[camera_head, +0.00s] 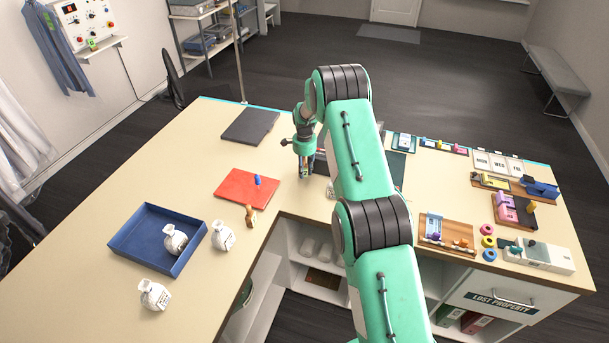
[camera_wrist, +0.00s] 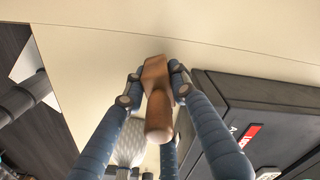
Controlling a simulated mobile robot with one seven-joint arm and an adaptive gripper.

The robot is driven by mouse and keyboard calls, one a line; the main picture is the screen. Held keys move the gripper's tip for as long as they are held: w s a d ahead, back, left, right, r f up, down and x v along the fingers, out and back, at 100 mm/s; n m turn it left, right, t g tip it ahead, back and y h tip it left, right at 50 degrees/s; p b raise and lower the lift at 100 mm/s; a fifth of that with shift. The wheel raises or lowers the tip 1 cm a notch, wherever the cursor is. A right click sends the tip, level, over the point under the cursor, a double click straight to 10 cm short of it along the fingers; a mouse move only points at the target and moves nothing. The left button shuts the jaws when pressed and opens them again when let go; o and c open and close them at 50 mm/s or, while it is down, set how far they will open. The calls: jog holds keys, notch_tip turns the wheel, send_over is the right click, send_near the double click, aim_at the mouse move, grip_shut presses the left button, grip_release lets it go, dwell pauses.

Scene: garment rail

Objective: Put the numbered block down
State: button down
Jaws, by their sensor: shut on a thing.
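My gripper (camera_head: 305,172) is over the counter near its inner corner, pointing down. In the wrist view its blue fingers (camera_wrist: 155,82) are shut on a brown wooden block (camera_wrist: 156,70) with a rounded handle (camera_wrist: 159,118). I see no number on the faces in view. In the head view the held piece is small and mostly covered by the fingers. The pale counter top (camera_wrist: 95,70) lies beyond the block; I cannot tell whether the block touches it.
A dark case with a red label (camera_wrist: 250,133) lies close on the right in the wrist view.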

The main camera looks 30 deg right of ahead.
jog(key=shift+f, duration=1.3)
jog(key=shift+f, duration=0.2)
jog(key=c, duration=1.4)
grip_release()
jog(key=shift+r, duration=0.2)
jog(key=shift+r+b, duration=0.45)
jog(key=shift+r, duration=5.55)
